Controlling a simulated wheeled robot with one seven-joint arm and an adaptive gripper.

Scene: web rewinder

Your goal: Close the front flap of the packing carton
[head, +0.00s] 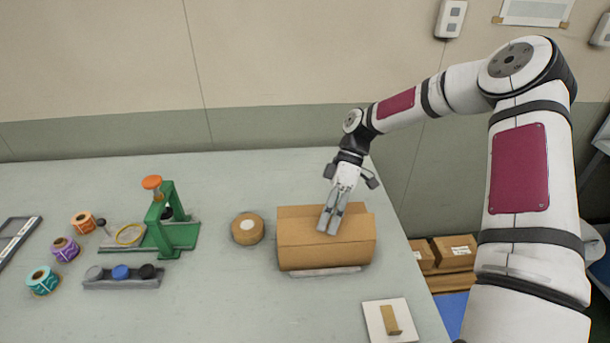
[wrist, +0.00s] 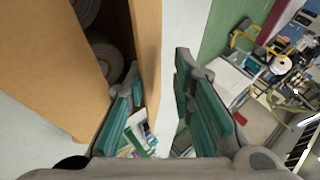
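The brown packing carton (head: 300,250) lies on the grey table, right of centre. My gripper (head: 328,231) reaches down over its top and front from behind. In the wrist view the carton (wrist: 55,65) is partly open, with rolls (wrist: 88,12) in its dark interior. A cardboard panel (wrist: 147,40), apparently a flap, stands at the right of this opening. My gripper (wrist: 158,62) is open. The panel's narrow lower end lies between the fingers, nearer the left one. I cannot tell whether it touches a finger, nor which flap it is.
A tan roll (head: 247,229) stands left of the carton. Further left are a green press (head: 165,225), a grey tray (head: 122,279) and several coloured rolls. A white plate (head: 382,327) with a brown piece lies front right. The table's right edge is close to the carton.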

